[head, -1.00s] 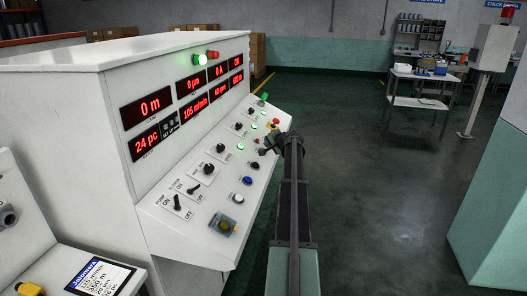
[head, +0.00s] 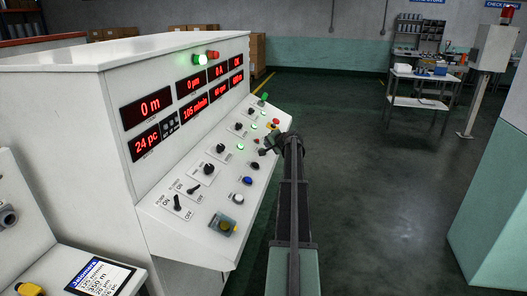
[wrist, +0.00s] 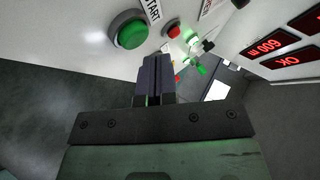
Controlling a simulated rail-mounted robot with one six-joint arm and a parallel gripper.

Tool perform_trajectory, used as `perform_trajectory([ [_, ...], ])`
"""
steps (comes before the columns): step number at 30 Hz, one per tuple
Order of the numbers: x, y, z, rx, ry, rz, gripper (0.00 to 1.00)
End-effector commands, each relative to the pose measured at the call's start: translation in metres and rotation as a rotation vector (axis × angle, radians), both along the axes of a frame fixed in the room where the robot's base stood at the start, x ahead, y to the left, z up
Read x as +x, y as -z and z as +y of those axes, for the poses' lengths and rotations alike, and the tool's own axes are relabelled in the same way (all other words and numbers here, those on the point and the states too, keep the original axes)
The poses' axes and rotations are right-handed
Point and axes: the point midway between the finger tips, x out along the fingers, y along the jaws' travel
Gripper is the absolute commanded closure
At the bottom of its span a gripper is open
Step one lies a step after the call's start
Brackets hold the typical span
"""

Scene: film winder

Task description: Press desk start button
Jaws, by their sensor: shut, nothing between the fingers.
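The green start button (wrist: 130,33) is round with a grey collar and sits on the white desk panel in the wrist view. A label reading START (wrist: 151,10) is beside it. My gripper (wrist: 155,62) is shut and empty, its fingertips below and right of the button in that view, with a visible gap between them and it. In the head view my gripper (head: 263,151) is over the right edge of the sloped control panel (head: 208,212). I cannot make out the start button for certain there.
A red button (wrist: 172,30) sits right of the start button. Red displays (head: 147,106) are on the upright face.

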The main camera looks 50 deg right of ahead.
Motion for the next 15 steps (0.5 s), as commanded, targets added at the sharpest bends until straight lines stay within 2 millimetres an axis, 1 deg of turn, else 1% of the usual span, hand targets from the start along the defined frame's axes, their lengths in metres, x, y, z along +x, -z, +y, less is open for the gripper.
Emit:
perform_trajectory([
  [8,0.0000,0.0001,0.0000,0.000,0.000,0.000,1.00],
  [15,0.0028,0.0081,0.0013,0.000,0.000,0.000,1.00],
])
